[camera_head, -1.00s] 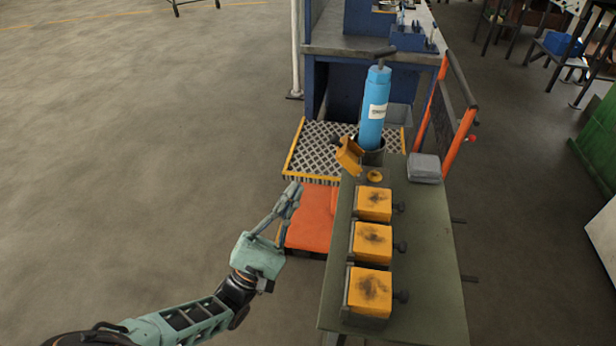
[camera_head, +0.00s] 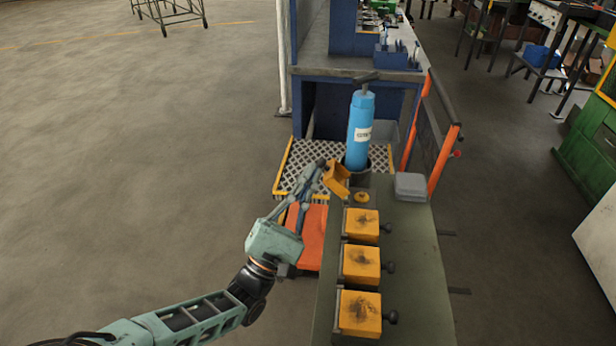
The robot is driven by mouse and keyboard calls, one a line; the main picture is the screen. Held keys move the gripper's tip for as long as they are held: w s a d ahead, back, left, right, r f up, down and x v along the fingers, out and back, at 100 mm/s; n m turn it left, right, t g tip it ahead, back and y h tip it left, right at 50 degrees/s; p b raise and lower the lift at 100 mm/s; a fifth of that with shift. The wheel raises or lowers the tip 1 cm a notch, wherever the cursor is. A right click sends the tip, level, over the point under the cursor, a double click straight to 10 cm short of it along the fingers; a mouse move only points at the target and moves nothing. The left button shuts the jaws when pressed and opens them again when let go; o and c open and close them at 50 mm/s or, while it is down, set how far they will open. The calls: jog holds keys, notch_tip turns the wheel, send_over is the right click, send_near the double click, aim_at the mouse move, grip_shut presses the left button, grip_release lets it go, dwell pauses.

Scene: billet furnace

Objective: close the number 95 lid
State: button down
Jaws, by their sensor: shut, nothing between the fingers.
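One yellow lid (camera_head: 337,178) stands tilted open at the far end of the green bench, beside the blue cylinder. A small round yellow piece (camera_head: 361,196) sits at its lower right. Three other yellow lids lie flat in a row nearer to me: the far one (camera_head: 361,225), the middle one (camera_head: 361,263) and the near one (camera_head: 360,312). They carry dark smudges, and I cannot read a number on any lid. My gripper (camera_head: 318,167) is shut and empty, with its fingertips just left of the raised lid. I cannot tell whether they touch it.
The blue cylinder (camera_head: 360,132) stands upright behind the lids. A grey block (camera_head: 411,187) lies at the bench's far right. The green bench (camera_head: 417,270) is bare along its right side. An orange platform (camera_head: 312,240) and metal grating (camera_head: 297,165) are left of it. Open floor lies farther left.

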jog(key=shift+r, duration=0.2)
jog(key=shift+d+r+m+g+h+p, duration=0.1)
jog(key=shift+m+g+h+p, duration=0.3)
jog(key=shift+m+g+p, duration=0.25)
